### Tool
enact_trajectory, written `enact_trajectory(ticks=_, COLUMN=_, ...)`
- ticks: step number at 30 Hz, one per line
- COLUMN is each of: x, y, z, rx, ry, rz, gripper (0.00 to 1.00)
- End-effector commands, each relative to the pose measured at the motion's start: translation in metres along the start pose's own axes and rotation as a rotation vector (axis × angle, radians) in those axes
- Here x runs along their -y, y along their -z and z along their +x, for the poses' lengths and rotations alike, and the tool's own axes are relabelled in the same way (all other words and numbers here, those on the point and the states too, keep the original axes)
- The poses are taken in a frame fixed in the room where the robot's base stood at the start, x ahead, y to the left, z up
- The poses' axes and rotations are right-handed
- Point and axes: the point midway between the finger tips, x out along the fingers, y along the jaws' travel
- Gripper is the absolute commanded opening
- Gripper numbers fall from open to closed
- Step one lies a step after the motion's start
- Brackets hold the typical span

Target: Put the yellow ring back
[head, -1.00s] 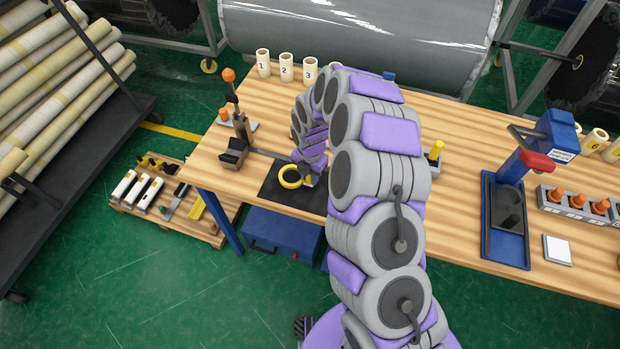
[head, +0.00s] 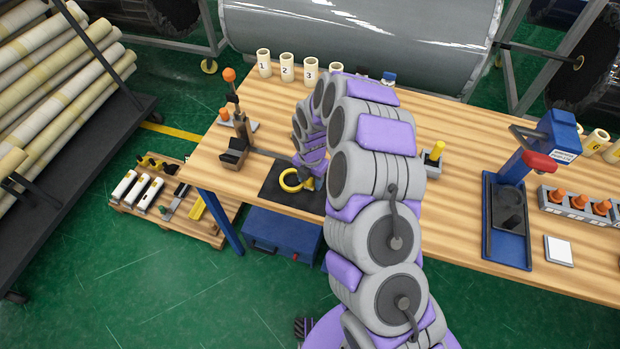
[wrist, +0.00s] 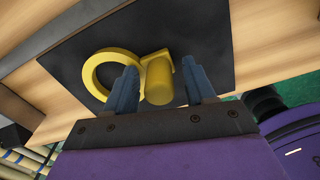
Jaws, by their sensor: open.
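The yellow ring (head: 282,181) lies on a black mat (head: 295,198) near the left end of the wooden table. In the wrist view the ring (wrist: 90,72) is left of a short, thick yellow cylinder (wrist: 158,82), which appears joined to it. My gripper (wrist: 159,78) is open, with one blue finger on each side of the cylinder. Whether the fingers touch it I cannot tell. In the head view my arm hides most of my gripper and the mat's right part.
A stand with an orange knob (head: 229,75) is behind the mat. Numbered tubes (head: 287,67) line the back edge. A grey holder with a yellow post (head: 437,152) is right of my arm. A blue press (head: 507,205) stands farther right. Bare wood lies between.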

Motion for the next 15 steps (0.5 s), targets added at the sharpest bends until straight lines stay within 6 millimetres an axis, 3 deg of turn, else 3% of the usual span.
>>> enact_trajectory(ticks=8, x=-0.001, y=-0.001, z=-0.021, rx=0.002, ry=-0.003, rz=0.000, gripper=0.55)
enact_trajectory(ticks=15, x=-0.001, y=-0.001, z=-0.067, rx=0.002, ry=-0.005, rz=0.001, gripper=0.55)
